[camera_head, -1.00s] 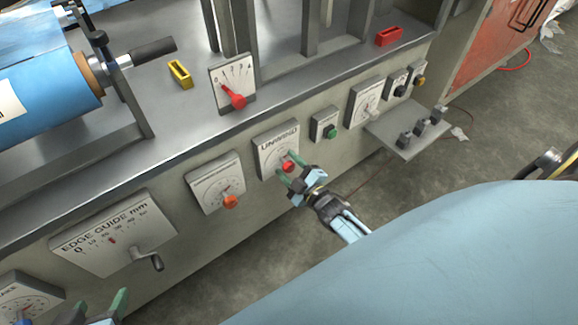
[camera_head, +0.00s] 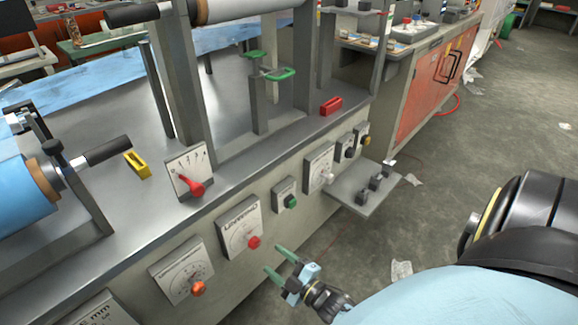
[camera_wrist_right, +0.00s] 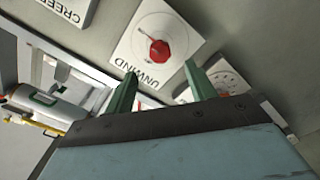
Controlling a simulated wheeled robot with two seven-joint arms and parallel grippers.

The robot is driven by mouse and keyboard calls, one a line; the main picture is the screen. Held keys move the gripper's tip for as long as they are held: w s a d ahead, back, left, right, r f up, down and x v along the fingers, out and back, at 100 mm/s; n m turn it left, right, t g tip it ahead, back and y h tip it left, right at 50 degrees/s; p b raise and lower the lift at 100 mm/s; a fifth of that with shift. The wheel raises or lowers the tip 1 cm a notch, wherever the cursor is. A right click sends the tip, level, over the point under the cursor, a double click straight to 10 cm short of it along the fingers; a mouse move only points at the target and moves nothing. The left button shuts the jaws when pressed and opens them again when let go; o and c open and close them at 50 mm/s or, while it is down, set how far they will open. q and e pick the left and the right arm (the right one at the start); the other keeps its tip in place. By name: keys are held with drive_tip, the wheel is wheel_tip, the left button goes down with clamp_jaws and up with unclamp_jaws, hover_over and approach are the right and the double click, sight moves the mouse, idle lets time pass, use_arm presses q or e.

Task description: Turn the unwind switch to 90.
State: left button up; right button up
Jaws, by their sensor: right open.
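The unwind switch is a red knob (camera_head: 254,242) on a white dial plate marked UNWIND (camera_head: 240,226), on the front panel of the machine. In the right wrist view the red knob (camera_wrist_right: 159,50) and its plate (camera_wrist_right: 160,30) show ahead of the fingers. My right gripper (camera_head: 282,262) is open and empty, its green fingertips apart from the knob, to the right of and below it in the head view. I cannot read the knob's setting. My left gripper does not show.
A dial with an orange knob (camera_head: 198,288) is left of the unwind plate, and a green button (camera_head: 291,201) is right of it. A small shelf (camera_head: 350,200) juts out farther right. A red lever (camera_head: 196,188) stands above. The floor in front is mostly clear.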

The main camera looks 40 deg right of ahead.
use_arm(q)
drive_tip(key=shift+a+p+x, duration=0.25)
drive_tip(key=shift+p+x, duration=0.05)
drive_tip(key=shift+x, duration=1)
use_arm(e)
drive_tip(key=shift+s+d, duration=0.2)
drive_tip(key=shift+s, duration=1.8)
